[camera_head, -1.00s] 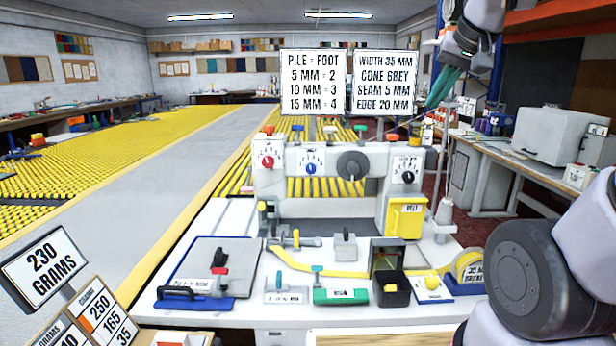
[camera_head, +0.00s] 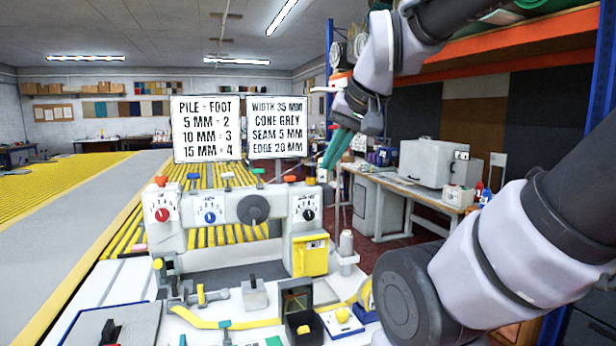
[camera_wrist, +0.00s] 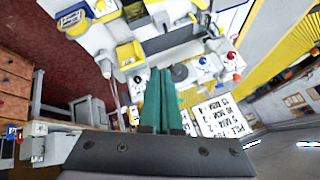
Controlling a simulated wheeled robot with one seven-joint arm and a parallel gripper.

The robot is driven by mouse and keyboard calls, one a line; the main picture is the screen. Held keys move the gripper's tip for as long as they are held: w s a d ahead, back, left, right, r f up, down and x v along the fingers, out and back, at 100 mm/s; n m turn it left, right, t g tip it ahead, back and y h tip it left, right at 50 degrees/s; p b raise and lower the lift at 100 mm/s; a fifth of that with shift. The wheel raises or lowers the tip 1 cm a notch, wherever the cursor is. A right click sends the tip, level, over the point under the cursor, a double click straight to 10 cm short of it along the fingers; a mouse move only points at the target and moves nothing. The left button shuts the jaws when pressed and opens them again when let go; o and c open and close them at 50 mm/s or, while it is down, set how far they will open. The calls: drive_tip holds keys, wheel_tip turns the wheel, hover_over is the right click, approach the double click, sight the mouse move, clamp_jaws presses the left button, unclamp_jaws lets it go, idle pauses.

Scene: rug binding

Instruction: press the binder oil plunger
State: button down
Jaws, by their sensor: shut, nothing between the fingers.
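The white binding machine (camera_head: 270,240) stands on the bench left of centre in the head view, with a red, a blue and a black dial on its front. My gripper (camera_head: 328,164) has teal fingers, shut and empty, pointing down near the machine's upper right end. In the wrist view the fingers (camera_wrist: 160,72) lie together in front of the machine (camera_wrist: 200,70); no contact shows.
Two sign boards (camera_head: 206,128) stand behind the machine. A cone of thread (camera_head: 346,244) stands at its right, and a yellow box (camera_head: 309,258) is on its front. A black bin (camera_head: 304,328) and small tools crowd the bench front. A side bench (camera_head: 400,185) stands right.

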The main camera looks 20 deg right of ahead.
drive_tip(key=w+d+n+t+h, duration=0.1)
drive_tip(key=w+d+n, duration=0.1)
drive_tip(key=w, duration=1.7)
drive_tip(key=w+d+n+h, duration=0.1)
drive_tip(key=w+d+n, duration=0.1)
drive_tip(key=w, duration=1.8)
drive_tip(key=shift+w+d+r+t, duration=0.15)
drive_tip(key=shift+d+t, duration=0.25)
drive_tip(key=shift+d, duration=0.1)
hover_over(290, 179)
wheel_tip(290, 179, down, 7)
wheel_tip(290, 179, down, 3)
drive_tip(key=shift+d, duration=0.1)
drive_tip(key=shift+f, duration=0.55)
